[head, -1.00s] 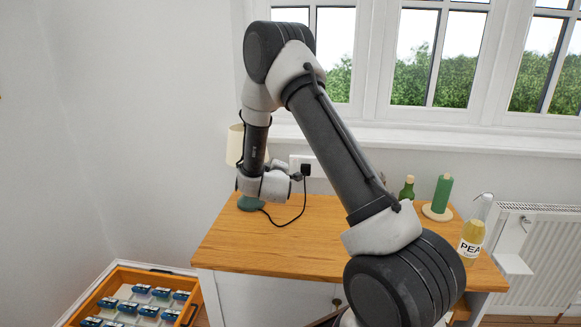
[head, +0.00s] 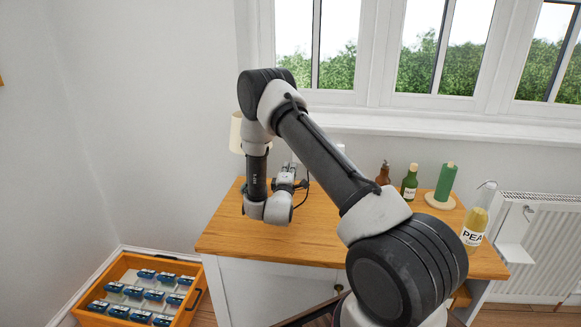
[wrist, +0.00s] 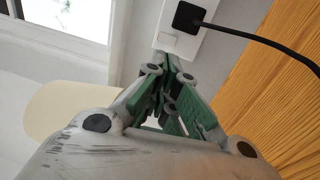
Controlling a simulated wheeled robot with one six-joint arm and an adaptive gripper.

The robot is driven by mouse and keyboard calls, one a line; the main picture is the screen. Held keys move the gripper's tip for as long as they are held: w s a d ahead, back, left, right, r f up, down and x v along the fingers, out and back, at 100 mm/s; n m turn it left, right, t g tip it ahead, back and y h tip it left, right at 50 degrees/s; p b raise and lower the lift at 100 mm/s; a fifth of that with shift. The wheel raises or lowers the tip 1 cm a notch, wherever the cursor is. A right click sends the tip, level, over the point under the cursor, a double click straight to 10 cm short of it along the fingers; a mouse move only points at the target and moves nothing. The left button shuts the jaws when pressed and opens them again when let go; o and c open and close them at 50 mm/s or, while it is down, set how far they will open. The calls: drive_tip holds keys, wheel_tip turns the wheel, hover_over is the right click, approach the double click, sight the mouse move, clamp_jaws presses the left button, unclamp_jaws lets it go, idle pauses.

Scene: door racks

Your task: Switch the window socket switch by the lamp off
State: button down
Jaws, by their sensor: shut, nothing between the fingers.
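The white wall socket (wrist: 194,42) shows at the top of the wrist view, with a black plug (wrist: 188,15) and its cable in it. A white switch (wrist: 171,42) sits on the plate just beside the plug. My gripper (wrist: 167,62) is shut and empty, its green fingers pointing at the switch end of the plate. I cannot tell whether the tips touch it. In the head view my gripper (head: 287,176) is above the back of the desk, and my arm hides most of the socket area. The lamp's cream shade (head: 236,132) stands left of my arm; its shade also shows in the wrist view (wrist: 70,108).
The wooden desk (head: 320,235) has clear room at its front. A brown bottle (head: 383,174), a green bottle (head: 409,183), a green candle (head: 445,183) and a yellow bottle (head: 476,220) stand at the right. An orange crate (head: 190,312) of blue items is on the floor.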

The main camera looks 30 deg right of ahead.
drive_tip(key=x, duration=1.1)
drive_tip(key=shift+w, duration=0.2)
drive_tip(key=shift+d+r, duration=0.1)
drive_tip(key=shift+d, duration=0.05)
drive_tip(key=shift+w+d+r, duration=0.15)
drive_tip(key=shift+w+r, duration=0.05)
drive_tip(key=shift+w, duration=0.05)
